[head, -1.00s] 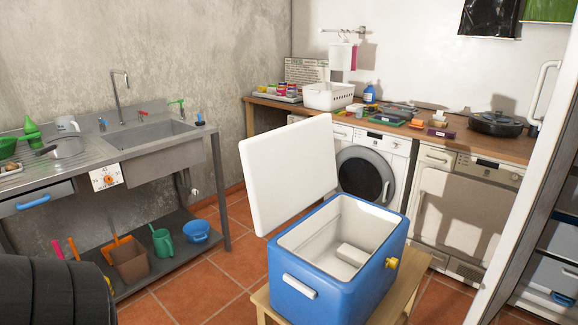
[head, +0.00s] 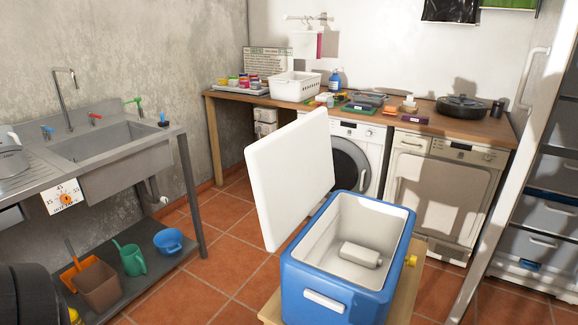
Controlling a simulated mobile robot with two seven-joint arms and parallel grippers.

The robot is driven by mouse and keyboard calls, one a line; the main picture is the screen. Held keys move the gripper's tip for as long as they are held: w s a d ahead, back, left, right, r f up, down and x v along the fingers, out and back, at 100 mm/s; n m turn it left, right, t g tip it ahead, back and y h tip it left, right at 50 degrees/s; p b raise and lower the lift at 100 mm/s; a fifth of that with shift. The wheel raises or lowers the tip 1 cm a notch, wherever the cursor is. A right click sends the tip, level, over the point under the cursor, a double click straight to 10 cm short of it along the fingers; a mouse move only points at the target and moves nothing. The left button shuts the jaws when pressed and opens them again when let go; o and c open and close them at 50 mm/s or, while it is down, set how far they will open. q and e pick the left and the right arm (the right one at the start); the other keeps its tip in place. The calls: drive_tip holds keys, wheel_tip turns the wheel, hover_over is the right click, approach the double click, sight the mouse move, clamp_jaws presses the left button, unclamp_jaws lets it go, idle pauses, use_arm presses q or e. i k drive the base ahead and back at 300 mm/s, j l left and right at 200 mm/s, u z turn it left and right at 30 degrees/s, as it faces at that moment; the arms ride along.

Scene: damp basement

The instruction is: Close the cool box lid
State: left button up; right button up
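The blue cool box (head: 318,290) stands on a low wooden stand in the lower middle of the head view. Its white lid (head: 290,178) stands open, raised steeply along the left side of the box. The white inside is visible and holds a pale block-like thing (head: 361,255). A white handle is on the near side and a yellow tap on the right side. Neither of my grippers is in view. A dark rounded shape at the lower left edge is cut off by the frame.
A steel sink bench (head: 110,148) stands at the left, with a brown bucket (head: 97,286), a green watering can and a blue bowl on its lower shelf. A wooden counter (head: 350,112) runs over two white machines behind the box. Tiled floor is free left of the box.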

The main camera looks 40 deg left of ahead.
sight(291, 169)
drive_tip(key=j+z, duration=0.2)
drive_tip(key=j, duration=1.6)
drive_tip(key=k, duration=0.05)
